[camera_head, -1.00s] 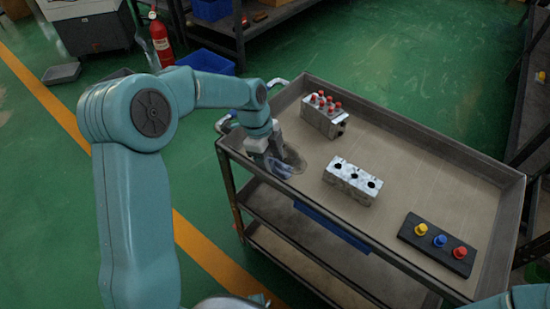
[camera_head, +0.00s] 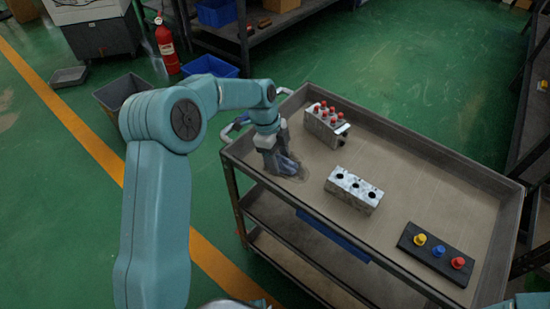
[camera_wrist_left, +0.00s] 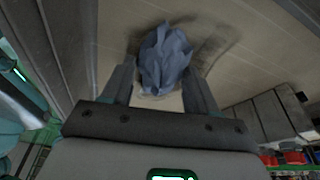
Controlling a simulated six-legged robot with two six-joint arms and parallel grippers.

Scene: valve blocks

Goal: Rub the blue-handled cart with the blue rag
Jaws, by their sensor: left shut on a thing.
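The grey cart (camera_head: 440,170) has a beige top tray with a raised rim. My left gripper (camera_head: 278,163) is low over the left part of the tray, shut on the crumpled blue rag (camera_head: 287,166). In the left wrist view the rag (camera_wrist_left: 165,58) sits between the two fingers, against the tray surface. A dark smudge (camera_wrist_left: 212,45) shows on the tray beside the rag. My right gripper is not in view.
On the tray stand a block with red knobs (camera_head: 325,124), a metal block with dark holes (camera_head: 354,189) and a black plate with yellow, blue and red buttons (camera_head: 418,254). A fire extinguisher (camera_head: 166,45) and blue bin (camera_head: 210,67) stand behind.

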